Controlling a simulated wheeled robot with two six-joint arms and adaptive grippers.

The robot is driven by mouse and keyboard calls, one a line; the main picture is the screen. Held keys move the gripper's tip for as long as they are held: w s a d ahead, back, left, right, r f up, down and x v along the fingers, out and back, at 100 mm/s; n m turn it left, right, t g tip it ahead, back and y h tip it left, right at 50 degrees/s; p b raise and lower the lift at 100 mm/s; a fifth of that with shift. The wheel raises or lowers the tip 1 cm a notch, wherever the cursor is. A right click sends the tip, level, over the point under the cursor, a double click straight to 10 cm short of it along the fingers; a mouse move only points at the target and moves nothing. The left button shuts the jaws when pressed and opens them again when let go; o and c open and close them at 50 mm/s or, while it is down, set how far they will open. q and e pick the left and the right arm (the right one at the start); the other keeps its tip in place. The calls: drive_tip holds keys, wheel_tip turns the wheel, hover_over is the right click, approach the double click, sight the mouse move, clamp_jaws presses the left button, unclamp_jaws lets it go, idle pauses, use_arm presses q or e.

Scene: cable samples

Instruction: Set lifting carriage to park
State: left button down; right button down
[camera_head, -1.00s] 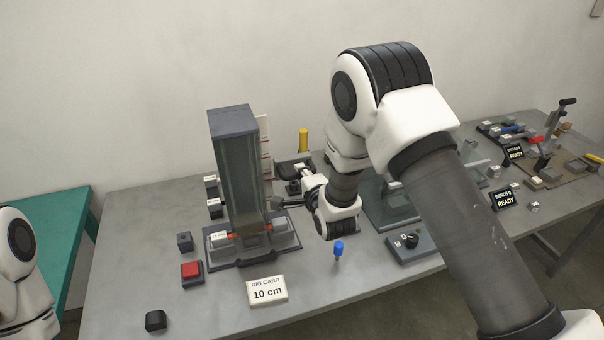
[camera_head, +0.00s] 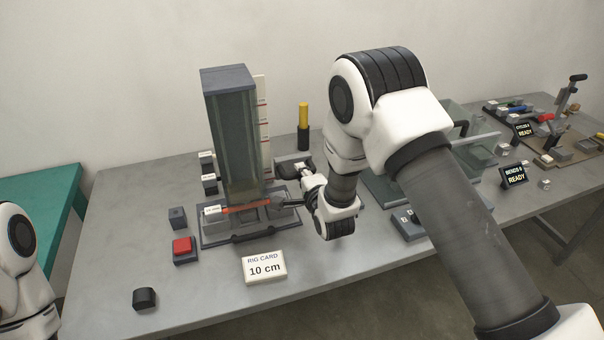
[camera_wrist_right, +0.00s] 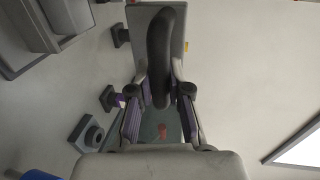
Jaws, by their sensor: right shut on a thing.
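A tall glass-sided column (camera_head: 231,140) with a grey cap stands on a dark base (camera_head: 268,238) at the left of the table. A red strip (camera_head: 245,208) with a white label lies low across its front. I cannot tell which part is the lifting carriage. My right gripper (camera_head: 280,201) is low at the column's right side, partly hidden by its own wrist. In the right wrist view, its fingers are shut on a dark rounded bar (camera_wrist_right: 160,52). My left arm shows at the left edge, its gripper out of frame.
A scale strip (camera_head: 264,135) stands behind the column. A red button (camera_head: 183,246), a small black block (camera_head: 145,298) and a card reading "10 cm" (camera_head: 264,267) are in front. A yellow-topped post (camera_head: 303,125) is behind. My right arm hides part of the table's middle.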

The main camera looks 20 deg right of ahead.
drive_tip(key=shift+s+f, duration=0.15)
drive_tip(key=shift+f, duration=0.2)
drive_tip(key=c, duration=1.1)
unclamp_jaws()
drive_tip(key=v, duration=1.1)
drive_tip(key=shift+s+r, duration=0.15)
drive_tip(key=shift+s, duration=0.15)
